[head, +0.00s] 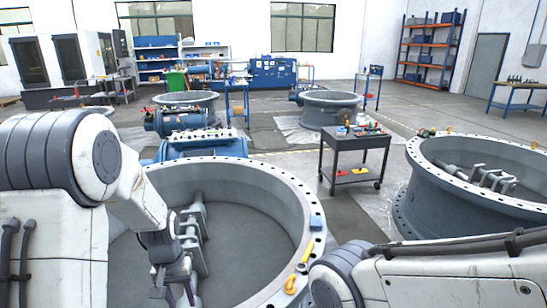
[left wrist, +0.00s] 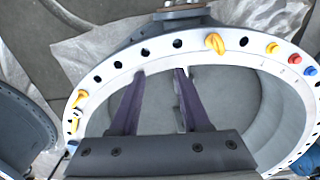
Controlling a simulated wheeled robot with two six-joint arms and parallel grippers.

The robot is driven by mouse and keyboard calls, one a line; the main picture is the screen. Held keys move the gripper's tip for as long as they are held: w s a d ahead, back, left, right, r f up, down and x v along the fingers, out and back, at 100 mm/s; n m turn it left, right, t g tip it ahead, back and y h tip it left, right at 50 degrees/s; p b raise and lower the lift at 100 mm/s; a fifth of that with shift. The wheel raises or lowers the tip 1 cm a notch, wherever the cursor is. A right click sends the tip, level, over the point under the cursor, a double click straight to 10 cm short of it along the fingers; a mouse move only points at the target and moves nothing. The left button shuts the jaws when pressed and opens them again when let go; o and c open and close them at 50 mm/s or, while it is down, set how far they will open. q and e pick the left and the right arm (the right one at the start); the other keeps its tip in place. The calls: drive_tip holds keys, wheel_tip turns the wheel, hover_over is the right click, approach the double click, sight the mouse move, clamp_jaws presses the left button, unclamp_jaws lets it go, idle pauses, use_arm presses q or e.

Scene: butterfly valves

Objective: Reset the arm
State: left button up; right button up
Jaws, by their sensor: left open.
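My left arm comes in from the left in the head view, and its gripper (head: 174,288) points down inside the near grey valve ring (head: 262,178). In the left wrist view the two dark purple fingers (left wrist: 160,100) are spread apart with nothing between them. They reach across the white flange of the valve ring (left wrist: 128,68) and its inner bowl. My right arm (head: 430,272) crosses the lower right of the head view; its gripper is outside the picture.
A yellow-handled tool (head: 303,257) and a blue block (head: 316,222) lie on the near flange. In the wrist view a yellow ring (left wrist: 215,43) and small coloured pieces sit on the rim. A black cart (head: 357,143) and another valve ring (head: 425,195) stand beyond, with open floor between.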

use_arm(q)
drive_tip(key=s+d+r+m, duration=0.2)
drive_tip(key=s+d+r, duration=0.1)
drive_tip(key=d, duration=0.3)
drive_tip(key=s+d+r+m, duration=0.2)
drive_tip(key=s+d+r, duration=0.1)
drive_tip(key=d+r, duration=0.15)
drive_tip(key=s+d+r+m, duration=0.2)
drive_tip(key=s+d, duration=0.2)
drive_tip(key=s, duration=0.3)
drive_tip(key=s+d+r+m+h, duration=0.1)
drive_tip(key=s+d+r+m, duration=0.1)
drive_tip(key=s, duration=0.6)
drive_tip(key=shift+s+d+r+m, duration=0.3)
drive_tip(key=shift+d+m, duration=0.5)
drive_tip(key=shift+d, duration=0.45)
